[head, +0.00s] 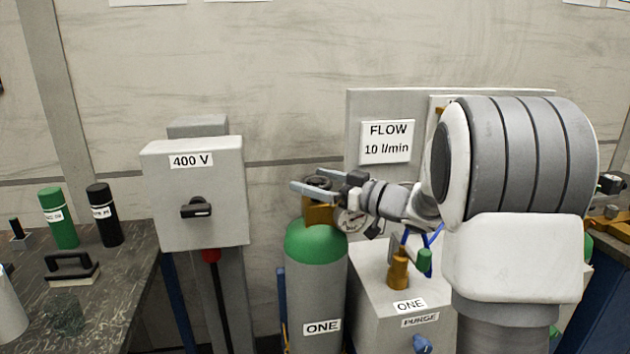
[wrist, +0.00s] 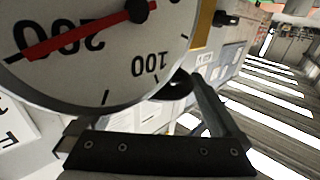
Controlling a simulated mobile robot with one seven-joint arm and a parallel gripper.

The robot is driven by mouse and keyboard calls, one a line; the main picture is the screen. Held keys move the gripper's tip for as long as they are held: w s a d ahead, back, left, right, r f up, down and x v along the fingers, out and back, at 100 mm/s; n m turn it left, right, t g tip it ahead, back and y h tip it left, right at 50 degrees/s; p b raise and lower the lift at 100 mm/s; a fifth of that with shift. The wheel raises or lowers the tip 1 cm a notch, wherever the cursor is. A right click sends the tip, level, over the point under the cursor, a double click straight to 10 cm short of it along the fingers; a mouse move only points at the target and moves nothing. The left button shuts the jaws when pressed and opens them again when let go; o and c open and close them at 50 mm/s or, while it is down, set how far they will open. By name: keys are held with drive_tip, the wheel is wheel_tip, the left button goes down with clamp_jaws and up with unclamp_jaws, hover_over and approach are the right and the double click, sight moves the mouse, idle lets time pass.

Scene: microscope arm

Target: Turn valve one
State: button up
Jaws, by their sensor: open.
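The grey gas cylinder labelled ONE (head: 316,285) stands upright with a green shoulder. A brass valve (head: 318,212) is on its top, with a dark handwheel (head: 317,182) partly covered by my fingers. My gripper (head: 305,180) reaches in from the right at handwheel height, open, its fingers pointing left on either side of the wheel. I cannot tell whether they touch it. In the wrist view a white gauge with a red needle (wrist: 75,40) fills the upper left and hides one finger. The other finger (wrist: 215,110) shows right of the gauge.
The gauge (head: 350,220) sits just below my gripper. A grey box labelled ONE and PURGE (head: 375,300) stands right of the cylinder, with a brass fitting and blue hose. A 400 V switch box (head: 195,180) stands left. A bench with bottles (head: 85,285) is farther left.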

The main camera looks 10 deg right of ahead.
drive_tip(key=p+v, duration=0.1)
drive_tip(key=v, duration=1.6)
drive_tip(key=shift+w+d+p, duration=0.1)
drive_tip(key=shift+p, duration=0.2)
